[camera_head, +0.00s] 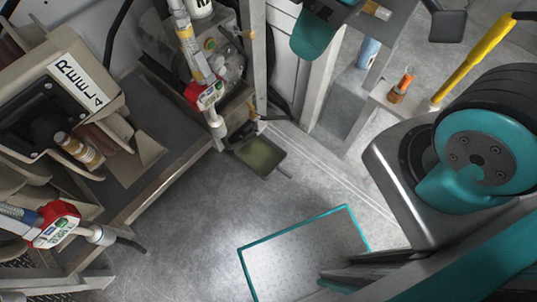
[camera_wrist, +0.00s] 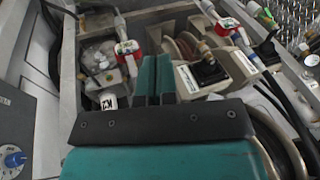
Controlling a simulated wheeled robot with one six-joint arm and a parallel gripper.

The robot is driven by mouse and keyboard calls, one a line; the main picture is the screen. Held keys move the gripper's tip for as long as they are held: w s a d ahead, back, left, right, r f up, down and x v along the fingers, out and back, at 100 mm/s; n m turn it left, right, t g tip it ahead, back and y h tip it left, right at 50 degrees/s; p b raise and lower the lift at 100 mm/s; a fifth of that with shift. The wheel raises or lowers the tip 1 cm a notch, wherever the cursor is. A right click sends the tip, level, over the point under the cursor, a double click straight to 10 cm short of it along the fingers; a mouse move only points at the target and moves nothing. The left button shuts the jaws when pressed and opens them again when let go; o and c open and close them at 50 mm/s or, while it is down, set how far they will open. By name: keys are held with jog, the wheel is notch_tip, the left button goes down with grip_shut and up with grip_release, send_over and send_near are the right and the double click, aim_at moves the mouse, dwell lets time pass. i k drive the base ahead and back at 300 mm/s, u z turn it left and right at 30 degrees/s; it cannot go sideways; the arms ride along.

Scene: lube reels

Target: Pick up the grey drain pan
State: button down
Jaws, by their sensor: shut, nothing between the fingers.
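The grey drain pan (camera_head: 262,154) is a shallow square pan with a short handle at its lower right and a greenish inside. In the head view it lies on the floor near the centre, beside the foot of the reel cabinet. My gripper (camera_wrist: 155,70) shows in the wrist view as two teal fingers pressed together with nothing between them. It points toward the cabinet with reels and hoses, away from contact with the pan. I cannot make out the pan in the wrist view.
A reel housing (camera_head: 75,75) stands on a dark shelf at left. Red-bodied dispensing nozzles (camera_head: 205,95) hang by it, one (camera_head: 55,225) at lower left. Floor below the pan is clear.

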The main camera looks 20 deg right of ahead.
aim_at(261, 156)
jog(key=k, duration=1.25)
jog(key=u, duration=0.4)
jog(key=i, duration=0.6)
jog(key=z, duration=0.15)
